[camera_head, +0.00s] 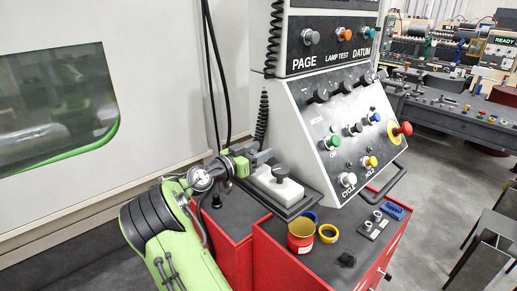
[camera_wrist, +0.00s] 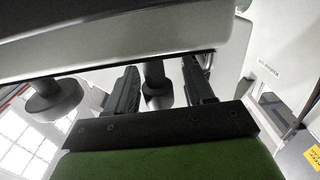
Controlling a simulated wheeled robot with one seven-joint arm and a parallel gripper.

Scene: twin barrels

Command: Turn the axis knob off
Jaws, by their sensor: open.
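A small white control box (camera_head: 276,187) sits on a dark tray on the red cabinet, with a dark knob (camera_head: 280,173) on it. My gripper (camera_head: 263,160) is at this box, its fingers open. In the wrist view a dark round knob (camera_wrist: 156,88) stands between my two open fingers (camera_wrist: 160,88), with a gap visible on each side. A second dark knob (camera_wrist: 54,100) is to the left, outside the fingers. No label on either knob can be read, so I cannot tell by name which is the axis knob.
The sloped control panel (camera_head: 345,130) with several knobs and coloured buttons rises just right of the box.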

